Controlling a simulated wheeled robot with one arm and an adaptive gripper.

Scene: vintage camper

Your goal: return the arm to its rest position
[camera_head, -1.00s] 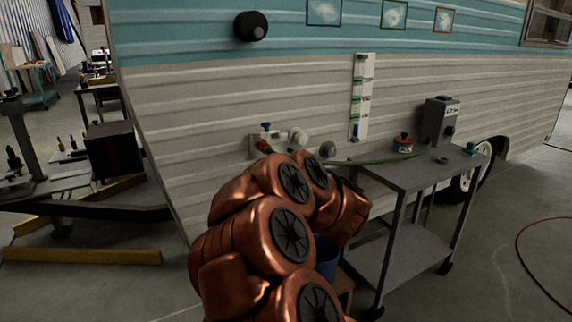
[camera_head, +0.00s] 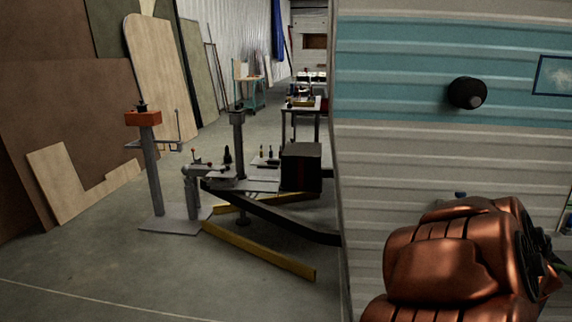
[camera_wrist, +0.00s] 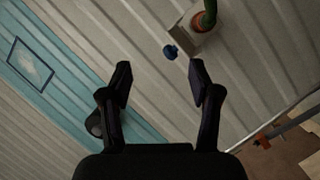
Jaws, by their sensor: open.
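My gripper (camera_wrist: 160,80) is open and empty in the wrist view, its two dark fingers spread before the camper's ribbed wall (camera_wrist: 125,35). A blue knob (camera_wrist: 170,52) and a pale fitting with a green hose (camera_wrist: 205,20) show beyond the fingertips, apart from them. In the head view, my copper-coloured arm is folded at the lower right, close to the camper wall (camera_head: 380,200). My gripper is hidden or out of frame there.
The trailer hitch frame (camera_head: 290,225) with a dark box (camera_head: 301,167) stands left of the camper. Yellow bars (camera_head: 262,250) lie by the floor. Wooden panels (camera_head: 160,75) lean at the left. Open floor (camera_head: 120,270) lies at the front left.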

